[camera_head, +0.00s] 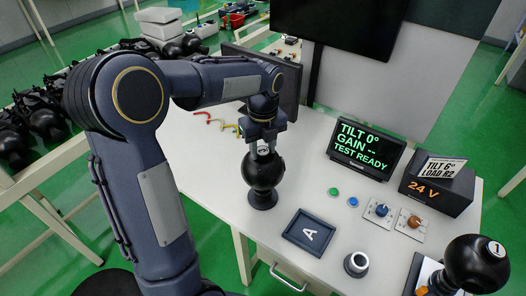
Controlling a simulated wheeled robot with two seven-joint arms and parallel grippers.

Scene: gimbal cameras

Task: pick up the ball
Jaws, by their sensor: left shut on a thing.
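A round black ball-shaped device (262,173) with a flared base stands upright on the white table. My left gripper (263,150) reaches down from above and is shut on the top of this black ball; the fingers partly hide its top. The base seems to touch the table. Another black ball (477,263) with a white label "1" is at the lower right corner, apart from my left gripper. My right gripper is not in view.
A dark tray marked "A" (309,233) lies in front of the ball. A display (362,143) reading "TEST READY", a 24 V box (437,189), buttons, two knobs (379,210) and a small ring-topped holder (356,264) are to the right. Several black devices (45,124) fill the left table.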

